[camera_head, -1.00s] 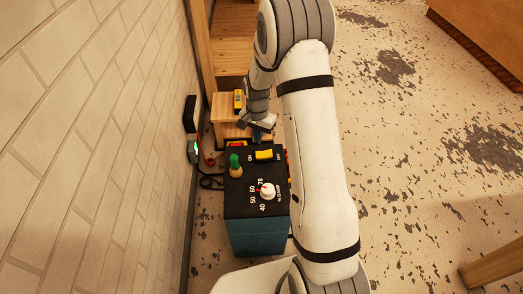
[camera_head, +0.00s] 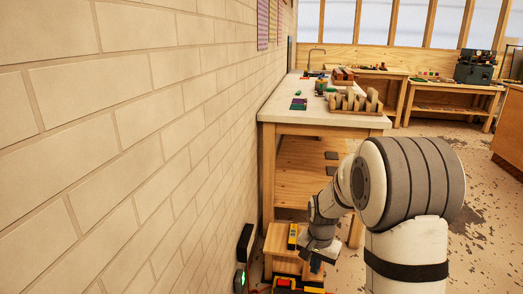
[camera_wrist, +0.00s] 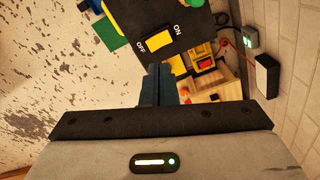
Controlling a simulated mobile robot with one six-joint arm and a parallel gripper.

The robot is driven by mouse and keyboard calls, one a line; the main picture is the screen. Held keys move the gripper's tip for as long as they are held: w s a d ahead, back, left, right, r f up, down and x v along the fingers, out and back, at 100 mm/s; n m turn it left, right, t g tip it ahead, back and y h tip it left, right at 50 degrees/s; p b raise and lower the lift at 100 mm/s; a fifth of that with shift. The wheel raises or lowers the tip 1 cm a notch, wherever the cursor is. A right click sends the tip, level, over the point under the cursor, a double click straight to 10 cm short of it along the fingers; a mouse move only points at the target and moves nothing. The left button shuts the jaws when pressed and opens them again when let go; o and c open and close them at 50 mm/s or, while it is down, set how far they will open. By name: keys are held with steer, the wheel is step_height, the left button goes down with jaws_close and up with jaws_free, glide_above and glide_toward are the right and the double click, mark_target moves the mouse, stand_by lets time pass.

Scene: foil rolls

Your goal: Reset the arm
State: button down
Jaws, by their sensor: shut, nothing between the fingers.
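My gripper (camera_head: 316,266) hangs at the lower middle of the head view, with my arm bent down to it. In the wrist view my gripper's dark fingers (camera_wrist: 165,84) are together with nothing between them. Just beyond them is a black-topped control box (camera_wrist: 150,28) with a yellow rocker switch (camera_wrist: 180,62) marked OFF and ON. The fingers appear close to the box's edge, but I cannot tell whether they touch it. The box's dial and its green lever are outside the head view.
A wooden step stool (camera_head: 285,240) with a yellow and black object (camera_head: 293,236) stands behind the gripper. A white-topped workbench (camera_head: 300,108) holds wooden racks and small items. The brick wall (camera_head: 110,130) runs close along the left. Open floor (camera_head: 490,230) lies to the right.

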steer(key=s+r+n+t+p, duration=0.1)
steer(key=s+r+n+p, duration=0.2)
steer(key=s+r+p, duration=0.5)
steer(key=s+r+n+t+p, duration=0.1)
steer(key=s+r+n+p, duration=0.2)
steer(key=s+r+p, duration=0.5)
steer(key=s+a+v, duration=0.1)
steer(key=s+v, duration=0.2)
steer(key=v, duration=1.4)
steer(key=shift+s+p, duration=0.2)
steer(key=shift+p, duration=0.2)
steer(key=shift+f, duration=0.15)
